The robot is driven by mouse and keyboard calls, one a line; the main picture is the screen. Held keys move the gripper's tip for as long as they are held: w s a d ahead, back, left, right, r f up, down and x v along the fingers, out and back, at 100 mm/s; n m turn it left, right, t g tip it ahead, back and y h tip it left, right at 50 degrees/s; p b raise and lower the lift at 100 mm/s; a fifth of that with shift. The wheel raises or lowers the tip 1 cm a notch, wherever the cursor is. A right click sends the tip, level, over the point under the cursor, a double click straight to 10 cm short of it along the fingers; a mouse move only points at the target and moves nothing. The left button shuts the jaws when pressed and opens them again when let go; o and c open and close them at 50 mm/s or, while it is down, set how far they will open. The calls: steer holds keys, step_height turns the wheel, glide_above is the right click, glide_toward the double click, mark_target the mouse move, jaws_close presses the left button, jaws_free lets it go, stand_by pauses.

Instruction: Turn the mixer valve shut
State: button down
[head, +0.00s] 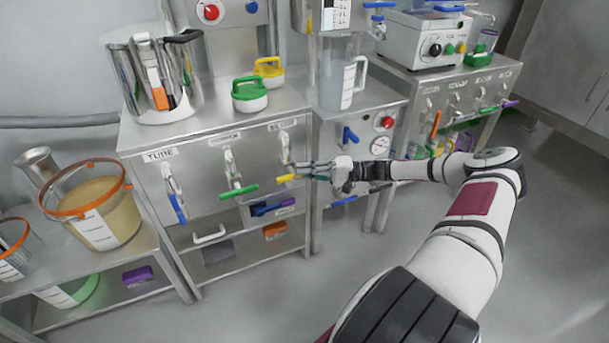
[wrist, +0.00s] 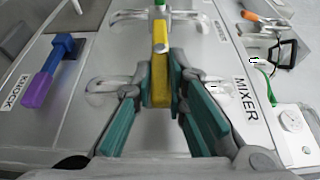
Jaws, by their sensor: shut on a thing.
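The mixer valve has a yellow lever (head: 286,178) at the right end of the front panel of the steel bench; its label is too small to read in the head view. In the wrist view the yellow lever (wrist: 160,60) lies between the teal finger pads, beside the MIXER label (wrist: 245,100). The lever lies crosswise to its grey pipe (wrist: 100,86). My gripper (head: 303,171), also in the wrist view (wrist: 161,88), comes in from the right and is shut on the lever. The fingers partly hide the pipe and the lever's pivot.
A green-handled valve (head: 238,191) and a blue-handled valve (head: 177,208) sit left on the same panel. A blue and purple lever (wrist: 49,72) is close below the gripper. A red-knob panel (head: 388,122) stands right. Open floor lies in front.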

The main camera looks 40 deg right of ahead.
steer(key=shift+a+f, duration=0.1)
stand_by(0.3)
steer(key=c, duration=1.6)
jaws_free()
steer(key=v, duration=1.2)
